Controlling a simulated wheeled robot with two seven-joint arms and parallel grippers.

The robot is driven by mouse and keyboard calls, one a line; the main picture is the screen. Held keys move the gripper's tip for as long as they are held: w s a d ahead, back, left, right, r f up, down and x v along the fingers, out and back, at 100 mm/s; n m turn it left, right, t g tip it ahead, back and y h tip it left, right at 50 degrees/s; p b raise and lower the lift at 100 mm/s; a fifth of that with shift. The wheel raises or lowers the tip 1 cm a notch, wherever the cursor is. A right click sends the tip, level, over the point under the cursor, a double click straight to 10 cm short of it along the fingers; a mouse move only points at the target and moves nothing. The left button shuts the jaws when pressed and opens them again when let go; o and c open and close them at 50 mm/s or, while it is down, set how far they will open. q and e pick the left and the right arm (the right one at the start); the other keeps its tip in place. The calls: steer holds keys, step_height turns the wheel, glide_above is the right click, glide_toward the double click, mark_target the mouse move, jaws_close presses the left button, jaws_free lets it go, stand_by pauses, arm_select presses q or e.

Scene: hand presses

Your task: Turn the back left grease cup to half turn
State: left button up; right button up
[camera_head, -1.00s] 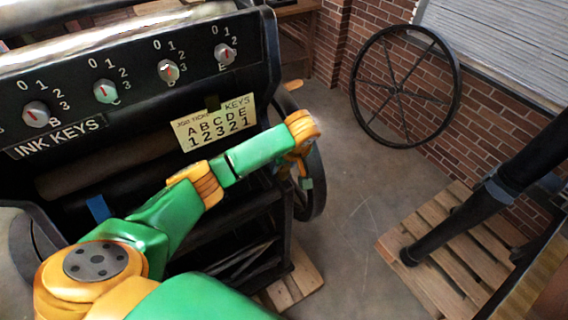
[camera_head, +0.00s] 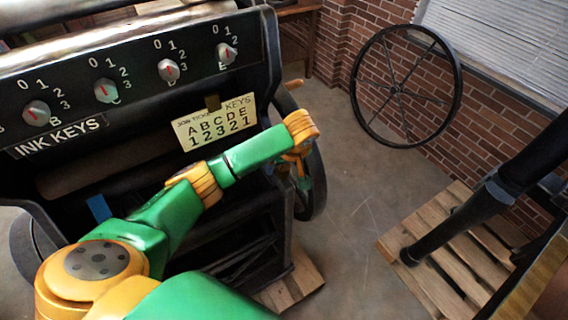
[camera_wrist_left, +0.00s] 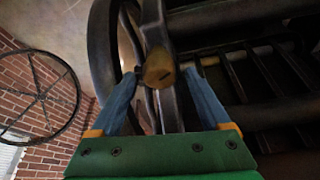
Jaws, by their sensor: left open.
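A brass-coloured round grease cup (camera_wrist_left: 160,68) with a dark slot across its face shows in the left wrist view, in front of a dark frame post of the press. I cannot tell from its surroundings whether it is the back left one. My left gripper (camera_wrist_left: 163,76) is open, its two blue fingers on either side of the cup. I cannot tell whether the fingertips touch it. In the head view my left gripper (camera_head: 304,178) points down beside the press's right side, and the cup is hidden there. My right gripper is not in view.
The press's ink key panel (camera_head: 135,75) with several knobs and a paper job ticket (camera_head: 214,123) stand beside my left arm. A dark flywheel (camera_wrist_left: 102,50) is close left of the cup. A large spoked wheel (camera_head: 405,92) leans at the brick wall. Floor between is clear.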

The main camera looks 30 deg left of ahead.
arm_select(q)
steer(key=v, duration=0.7)
